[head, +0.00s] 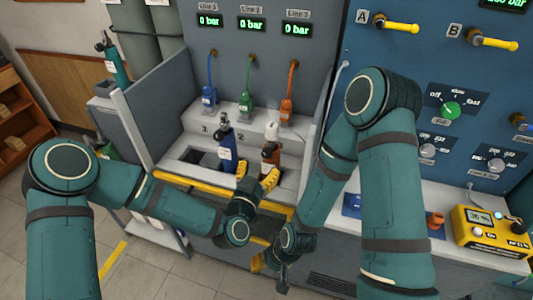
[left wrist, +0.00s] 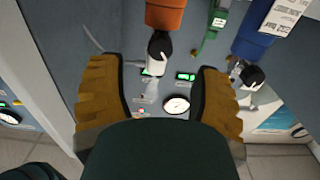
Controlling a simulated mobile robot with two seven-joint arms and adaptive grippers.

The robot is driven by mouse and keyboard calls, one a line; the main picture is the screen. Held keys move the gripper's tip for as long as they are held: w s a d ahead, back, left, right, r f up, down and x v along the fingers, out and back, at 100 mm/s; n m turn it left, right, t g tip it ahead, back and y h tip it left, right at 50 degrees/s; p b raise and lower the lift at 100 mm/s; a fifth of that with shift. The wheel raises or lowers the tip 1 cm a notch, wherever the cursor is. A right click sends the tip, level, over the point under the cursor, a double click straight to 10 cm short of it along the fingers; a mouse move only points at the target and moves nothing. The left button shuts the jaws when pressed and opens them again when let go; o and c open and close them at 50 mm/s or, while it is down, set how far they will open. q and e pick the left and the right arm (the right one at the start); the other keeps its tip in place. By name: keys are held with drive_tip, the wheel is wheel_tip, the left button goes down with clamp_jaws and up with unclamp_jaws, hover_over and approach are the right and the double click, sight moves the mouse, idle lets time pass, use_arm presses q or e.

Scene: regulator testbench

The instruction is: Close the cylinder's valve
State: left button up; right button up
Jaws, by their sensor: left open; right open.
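A blue cylinder (head: 227,152) with a dark valve and white label stands in a bench bay. An orange-brown cylinder (head: 270,154) with a pale top stands in the bay to its right. My left gripper (head: 256,175) is open, its yellow fingers in front of and between the two cylinders as seen from the head; contact cannot be told. In the left wrist view its fingers (left wrist: 158,88) are spread with nothing held. That view also shows the orange cylinder (left wrist: 165,14) and blue cylinder (left wrist: 253,42) with black necks. My right gripper (head: 262,264) is open, low in front of the bench.
Blue (head: 209,96), green (head: 246,103) and orange (head: 286,108) hose ends stand on the ledge behind. The line displays (head: 252,24) read 0 bar. A yellow bar (head: 185,182) edges the bay's front. A yellow meter (head: 487,230) stands on the right counter.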

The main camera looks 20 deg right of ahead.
sight(266, 156)
use_arm(q)
drive_tip(key=x, duration=0.7)
clamp_jaws()
